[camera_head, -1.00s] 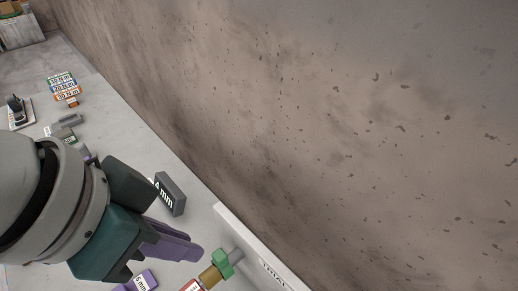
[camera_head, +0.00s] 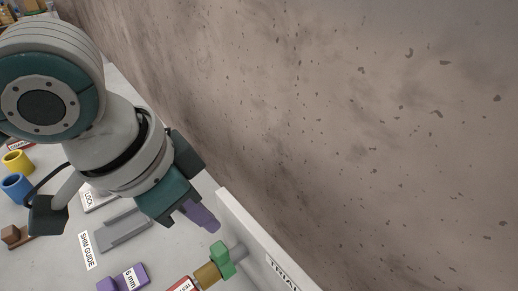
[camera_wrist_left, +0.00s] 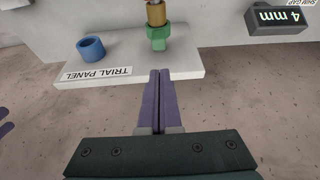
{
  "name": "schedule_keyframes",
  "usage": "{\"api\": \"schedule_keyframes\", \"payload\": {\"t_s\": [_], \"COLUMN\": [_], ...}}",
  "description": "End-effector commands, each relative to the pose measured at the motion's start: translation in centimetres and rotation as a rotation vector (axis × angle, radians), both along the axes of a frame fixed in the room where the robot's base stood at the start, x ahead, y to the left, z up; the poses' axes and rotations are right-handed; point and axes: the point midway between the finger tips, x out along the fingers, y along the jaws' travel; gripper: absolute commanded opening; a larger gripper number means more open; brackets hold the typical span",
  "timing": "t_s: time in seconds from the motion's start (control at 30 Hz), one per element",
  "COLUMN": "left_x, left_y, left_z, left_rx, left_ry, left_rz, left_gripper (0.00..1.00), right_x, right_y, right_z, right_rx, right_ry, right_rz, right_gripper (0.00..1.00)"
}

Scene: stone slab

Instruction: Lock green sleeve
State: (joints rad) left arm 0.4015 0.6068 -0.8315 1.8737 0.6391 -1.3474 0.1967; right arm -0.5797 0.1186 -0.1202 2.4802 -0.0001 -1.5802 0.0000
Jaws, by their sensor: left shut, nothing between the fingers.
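The green sleeve (camera_head: 222,262) sits on a grey rod beside a brass-coloured collar (camera_head: 207,275), in front of the white trial panel (camera_head: 243,225). In the left wrist view the green sleeve (camera_wrist_left: 158,38) is ahead of the fingertips, with the brass collar (camera_wrist_left: 156,13) beyond it. My left gripper (camera_head: 212,226) has purple fingers, shut and empty. Its tips (camera_wrist_left: 160,72) point towards the sleeve and look apart from it. Purple slivers (camera_wrist_left: 5,128) at the left edge of the wrist view may be my right gripper's fingers; their state is unclear.
A blue ring (camera_wrist_left: 91,48) is by the trial panel label. A 4 mm block (camera_wrist_left: 276,18) lies to the right in the wrist view. A grey shim guide (camera_head: 122,232), a purple 6 mm block (camera_head: 124,279), and yellow (camera_head: 17,162) and blue (camera_head: 16,187) cups stand left.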

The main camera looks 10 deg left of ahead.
Motion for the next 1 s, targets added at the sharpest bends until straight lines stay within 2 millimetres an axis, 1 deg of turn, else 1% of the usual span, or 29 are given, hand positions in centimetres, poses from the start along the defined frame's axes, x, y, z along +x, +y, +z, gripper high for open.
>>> {"api": "schedule_keyframes", "payload": {"t_s": [0.03,0.2,0.4,0.6,0.9,1.0], "left_x": [0.1,1.0,1.8,2.1,2.2,1.9], "left_y": [-0.2,-0.8,-1.5,-1.7,-1.7,-1.5], "left_z": [-0.9,-4.1,-6.8,-7.9,-7.9,-7.7], "left_rx": [0.001,0.001,0.0,0.001,0.001,0.002], "left_ry": [0.003,0.002,0.0,-0.001,-0.002,0.0], "left_rz": [0.0,0.0,-0.001,-0.002,-0.002,-0.001], "left_gripper": [0.0,0.0,0.0,0.0,0.0,0.0], "right_x": [0.0,0.0,0.0,0.0,0.0,0.0], "right_y": [0.0,0.0,0.0,-0.1,-0.1,0.0], "right_z": [-0.1,-0.5,-1.0,-1.1,-1.1,-0.6], "right_rx": [0.0,-0.001,-0.001,-0.001,-0.001,-0.002], "right_ry": [0.0,0.0,0.001,0.001,0.001,0.001], "right_rz": [0.0,0.001,0.001,0.001,0.001,0.002], "right_gripper": [0.79,0.79,0.79,0.79,0.79,0.79]}}
